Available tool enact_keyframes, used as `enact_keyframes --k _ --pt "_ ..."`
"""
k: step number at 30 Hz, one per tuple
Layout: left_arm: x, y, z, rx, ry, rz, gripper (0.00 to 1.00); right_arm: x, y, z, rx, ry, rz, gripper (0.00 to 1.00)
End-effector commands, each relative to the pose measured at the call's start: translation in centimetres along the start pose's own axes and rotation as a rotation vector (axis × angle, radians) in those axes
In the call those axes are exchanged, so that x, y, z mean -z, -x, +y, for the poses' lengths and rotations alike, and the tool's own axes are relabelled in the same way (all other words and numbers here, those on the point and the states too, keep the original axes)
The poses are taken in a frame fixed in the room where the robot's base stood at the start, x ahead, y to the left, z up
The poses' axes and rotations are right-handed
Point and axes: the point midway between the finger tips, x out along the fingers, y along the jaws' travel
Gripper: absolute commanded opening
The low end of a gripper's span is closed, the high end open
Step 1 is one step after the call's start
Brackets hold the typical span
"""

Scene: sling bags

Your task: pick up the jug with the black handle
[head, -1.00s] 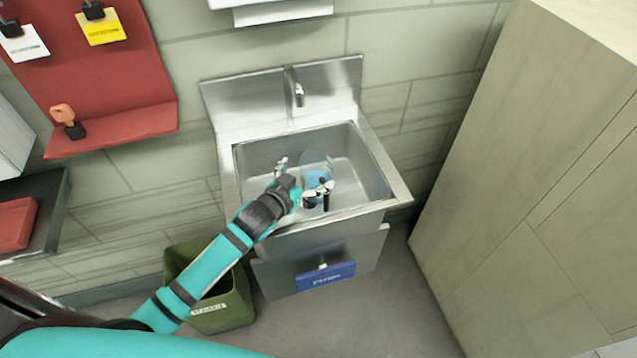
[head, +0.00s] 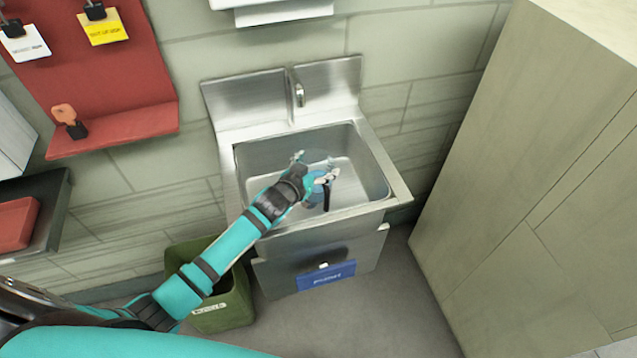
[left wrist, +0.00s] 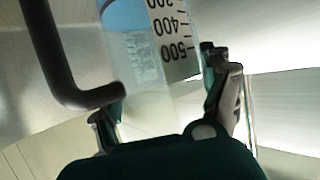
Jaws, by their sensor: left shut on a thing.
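The jug (head: 318,187) is clear with a blue part and a black handle (head: 327,197), and it is in the basin of the steel sink (head: 372,172). My left gripper (head: 316,166) is shut on the jug, with its fingers on either side of the body. In the left wrist view the jug (left wrist: 140,55) shows dark measuring numbers, and its black handle (left wrist: 62,60) is at the left. The gripper (left wrist: 168,108) hides part of the jug there. My right gripper is not in view.
A tap (head: 299,95) rises at the back of the sink. A green bin (head: 225,310) stands at the sink's front left. A red shelf (head: 115,128) is on the wall at left. A tall cabinet (head: 530,190) stands to the right.

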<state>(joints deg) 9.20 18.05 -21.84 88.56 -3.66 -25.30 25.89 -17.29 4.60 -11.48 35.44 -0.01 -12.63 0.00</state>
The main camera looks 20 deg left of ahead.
Motion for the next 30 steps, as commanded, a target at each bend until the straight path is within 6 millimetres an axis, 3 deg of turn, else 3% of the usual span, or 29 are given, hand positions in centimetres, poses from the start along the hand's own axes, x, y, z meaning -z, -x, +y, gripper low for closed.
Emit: enact_keyframes --k 1,9,17,30 --pt "-0.1 0.0 0.0 0.001 -0.001 -0.003 0.53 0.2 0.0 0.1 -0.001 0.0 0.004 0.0" --pt "0.0 0.0 0.0 0.001 -0.002 0.0 0.22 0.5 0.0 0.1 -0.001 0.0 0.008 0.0" --pt "0.5 0.2 -0.1 0.001 -0.003 0.002 0.22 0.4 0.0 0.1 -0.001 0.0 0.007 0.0" --pt "7.9 3.2 0.0 0.0 -0.002 0.006 0.22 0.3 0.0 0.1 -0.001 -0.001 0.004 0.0"
